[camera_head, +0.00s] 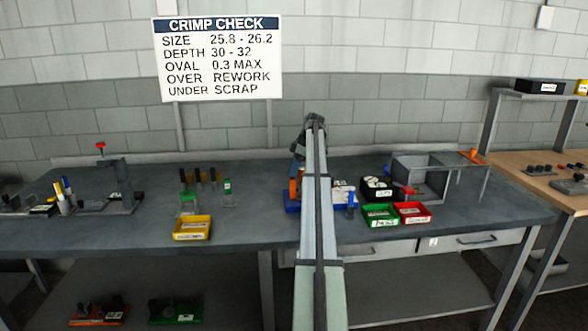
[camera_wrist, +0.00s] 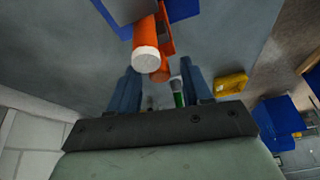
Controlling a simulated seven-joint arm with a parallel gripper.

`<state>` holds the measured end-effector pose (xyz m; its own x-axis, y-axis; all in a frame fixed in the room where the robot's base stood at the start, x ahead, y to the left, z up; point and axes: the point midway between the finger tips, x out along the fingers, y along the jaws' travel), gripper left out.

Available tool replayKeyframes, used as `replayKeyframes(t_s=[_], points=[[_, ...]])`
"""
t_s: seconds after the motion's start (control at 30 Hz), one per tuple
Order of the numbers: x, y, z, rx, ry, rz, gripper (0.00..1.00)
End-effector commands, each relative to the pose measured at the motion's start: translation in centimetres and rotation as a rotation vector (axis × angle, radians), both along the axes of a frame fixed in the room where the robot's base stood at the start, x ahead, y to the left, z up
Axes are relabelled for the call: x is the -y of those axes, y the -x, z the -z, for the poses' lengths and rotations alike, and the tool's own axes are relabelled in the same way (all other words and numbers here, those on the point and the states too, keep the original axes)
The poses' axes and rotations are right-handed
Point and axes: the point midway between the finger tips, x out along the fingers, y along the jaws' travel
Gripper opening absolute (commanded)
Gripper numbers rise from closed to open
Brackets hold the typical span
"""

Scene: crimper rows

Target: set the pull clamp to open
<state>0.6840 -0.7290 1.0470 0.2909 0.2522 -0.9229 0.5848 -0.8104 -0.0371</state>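My gripper (camera_wrist: 160,86) is open in the wrist view, its two blue fingers apart with nothing clearly held between them. An orange-handled device, which looks like the pull clamp (camera_wrist: 146,45), is just beyond the fingers. It has a round orange handle with a white end, a second orange part beside it and a blue body at the top edge. In the head view its orange part (camera_head: 293,187) shows just left of my arm, above a blue base (camera_head: 291,206). My arm hides most of it and the gripper there. I cannot tell its clamp position.
A yellow bin (camera_head: 192,228) is left on the grey bench (camera_head: 130,236). Green (camera_head: 380,215) and red (camera_head: 414,212) bins stand right of my arm, before a grey frame (camera_head: 428,185). A red-knobbed fixture (camera_head: 115,180) stands far left.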

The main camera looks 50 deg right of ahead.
Motion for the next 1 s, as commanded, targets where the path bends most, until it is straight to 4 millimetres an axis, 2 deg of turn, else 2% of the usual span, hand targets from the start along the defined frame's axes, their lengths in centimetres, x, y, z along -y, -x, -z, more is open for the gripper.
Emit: replayKeyframes(t_s=[0.07, 0.5, 0.87, 1.0], points=[[0.0, 0.0, 0.0, 0.000, 0.000, 0.000, 0.41], [0.0, 0.0, 0.0, -0.001, -0.001, 0.000, 0.00], [-0.1, 0.1, 0.0, -0.002, -0.002, -0.001, 0.00], [-1.0, -0.8, 0.0, -0.003, -0.002, -0.002, 0.00]])
